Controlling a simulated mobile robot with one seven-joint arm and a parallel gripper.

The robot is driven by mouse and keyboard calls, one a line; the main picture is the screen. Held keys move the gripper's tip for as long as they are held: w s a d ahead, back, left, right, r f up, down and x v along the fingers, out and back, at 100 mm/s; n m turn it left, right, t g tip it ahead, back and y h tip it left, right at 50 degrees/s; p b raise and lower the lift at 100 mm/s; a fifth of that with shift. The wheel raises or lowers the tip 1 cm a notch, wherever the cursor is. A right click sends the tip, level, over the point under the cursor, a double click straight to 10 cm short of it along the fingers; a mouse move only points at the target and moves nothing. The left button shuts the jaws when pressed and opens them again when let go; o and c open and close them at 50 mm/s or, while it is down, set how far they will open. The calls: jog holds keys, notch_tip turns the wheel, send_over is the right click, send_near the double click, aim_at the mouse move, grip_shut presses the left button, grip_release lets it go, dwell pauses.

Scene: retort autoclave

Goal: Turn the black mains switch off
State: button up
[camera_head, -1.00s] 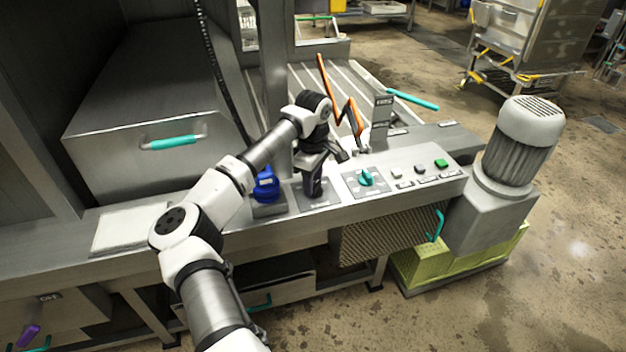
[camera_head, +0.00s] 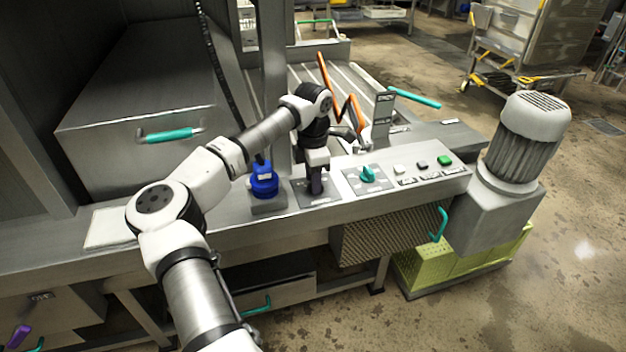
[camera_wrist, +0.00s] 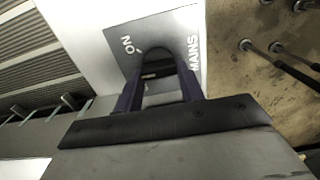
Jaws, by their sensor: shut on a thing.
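The mains plate (camera_head: 322,201) is a grey panel on the console, between the blue knob and the teal knob. In the wrist view the plate (camera_wrist: 187,22) carries the words "ON" and "MAINS", with a short tick mark beside "ON". The black mains switch (camera_wrist: 158,66) shows between my fingers, its outline partly hidden by them. My gripper (camera_head: 317,188) points down over the plate. In the wrist view my gripper (camera_wrist: 158,85) is shut on the switch, a dark finger on each side. The switch's exact angle is hard to read.
A blue knob (camera_head: 264,180) stands just left of the plate. A teal knob (camera_head: 368,174) and several push buttons, one green (camera_head: 444,160), lie to its right. Orange bent rods (camera_head: 343,108) and an upright label post (camera_head: 382,117) rise behind. A motor (camera_head: 520,140) stands far right.

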jog(key=n+b, duration=0.1)
jog(key=n, duration=0.3)
jog(key=shift+s+n, duration=0.1)
jog(key=shift+n, duration=0.2)
jog(key=n+b, duration=0.1)
jog(key=n, duration=0.3)
jog(key=shift+s+d, duration=0.1)
jog(key=shift+n, duration=0.3)
jog(key=o, duration=1)
notch_tip(320, 180, up, 14)
jog(key=b, duration=0.1)
jog(key=shift+b, duration=0.35)
